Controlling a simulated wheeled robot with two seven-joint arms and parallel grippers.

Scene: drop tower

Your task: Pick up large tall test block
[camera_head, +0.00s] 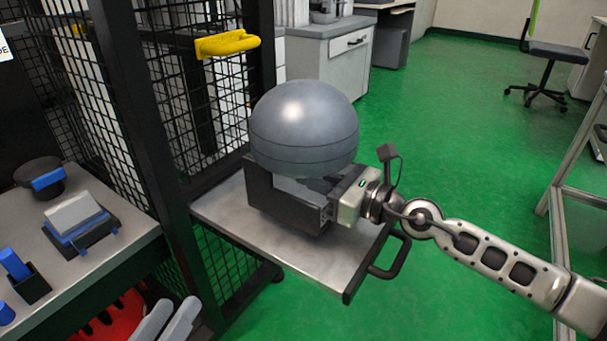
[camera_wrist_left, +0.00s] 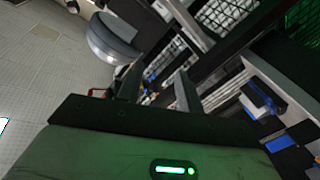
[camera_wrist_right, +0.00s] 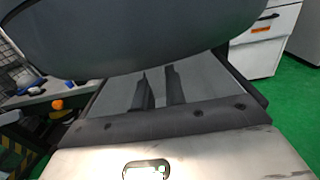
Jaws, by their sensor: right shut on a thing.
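On the bench (camera_head: 128,243) at the left stand test pieces: a pale block (camera_head: 74,213) in a blue and black holder, a small upright blue block (camera_head: 14,264) in a black holder, and a black round piece (camera_head: 38,172) with blue. Which is the large tall test block I cannot tell. My left gripper (camera_head: 168,320) is low at the bench's front edge, open and empty, fingers apart. It also shows in the left wrist view (camera_wrist_left: 158,90). My right gripper (camera_head: 325,200) is shut on the dark base (camera_head: 270,198) under the grey dome (camera_head: 305,125); the contact is partly hidden.
The dome's base stands on a metal plate (camera_head: 225,205) with a black handle (camera_head: 391,256). A black mesh cage (camera_head: 110,110) with a yellow handle (camera_head: 228,44) stands between bench and plate. A red object (camera_head: 105,322) lies below the bench. Green floor is open at right.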

